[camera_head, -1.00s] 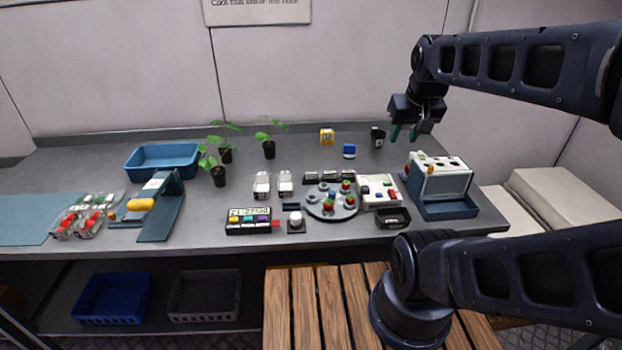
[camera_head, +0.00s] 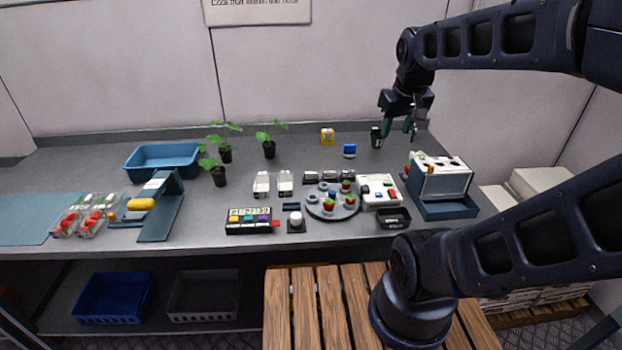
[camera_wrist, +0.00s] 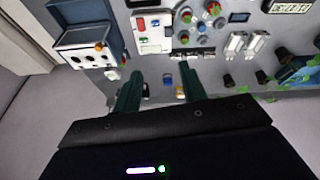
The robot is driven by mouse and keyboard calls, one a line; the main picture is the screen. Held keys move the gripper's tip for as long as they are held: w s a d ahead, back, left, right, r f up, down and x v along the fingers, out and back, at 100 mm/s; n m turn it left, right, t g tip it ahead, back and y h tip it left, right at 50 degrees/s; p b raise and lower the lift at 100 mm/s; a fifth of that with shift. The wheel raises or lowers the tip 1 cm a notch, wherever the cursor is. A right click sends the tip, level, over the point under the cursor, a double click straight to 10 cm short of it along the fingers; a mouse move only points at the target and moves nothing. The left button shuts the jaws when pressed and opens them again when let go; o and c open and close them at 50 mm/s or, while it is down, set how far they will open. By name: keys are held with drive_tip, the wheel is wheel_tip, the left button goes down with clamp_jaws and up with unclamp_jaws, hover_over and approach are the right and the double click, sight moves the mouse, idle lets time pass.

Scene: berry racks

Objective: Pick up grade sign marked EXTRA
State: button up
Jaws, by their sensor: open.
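No lettering reading EXTRA can be made out, so I cannot tell for certain which item is the grade sign. Small sign-like items stand at the back of the bench: a yellow block (camera_head: 327,136) with a white face, and a blue and white piece (camera_head: 349,151) in front of it and to its right. The blue piece also shows in the wrist view (camera_wrist: 168,79), between my fingers in the picture but farther off. My gripper (camera_head: 396,129) is open and empty, above the back right of the bench, right of both pieces and near a black cup (camera_head: 376,138).
A white and blue machine (camera_head: 440,182) stands at the right end of the bench (camera_head: 290,225). A round tray (camera_head: 331,212) and a white button panel (camera_head: 379,191) are mid-bench. Potted seedlings (camera_head: 269,149) and a blue bin (camera_head: 163,168) stand left. The back centre has free room.

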drive_tip(key=w+a+f+n+g, duration=0.2)
drive_tip(key=w+a+n, duration=0.2)
drive_tip(key=w, duration=0.5)
drive_tip(key=n+g+h, duration=0.1)
drive_tip(key=n+h, duration=0.2)
drive_tip(key=n, duration=0.5)
hover_over(310, 173)
drive_tip(key=s+d, duration=0.3)
drive_tip(key=s, duration=0.1)
wheel_tip(310, 173, down, 9)
drive_tip(key=w+a+f+n+h, duration=0.1)
drive_tip(key=w+a+f+n, duration=0.3)
drive_tip(key=a+f, duration=0.45)
drive_tip(key=shift+g, duration=0.4)
drive_tip(key=x, duration=0.5)
drive_tip(key=d+x, duration=0.1)
drive_tip(key=x, duration=0.5)
drive_tip(key=shift+d+r, duration=0.15)
drive_tip(key=shift+d, duration=0.05)
clamp_jaws()
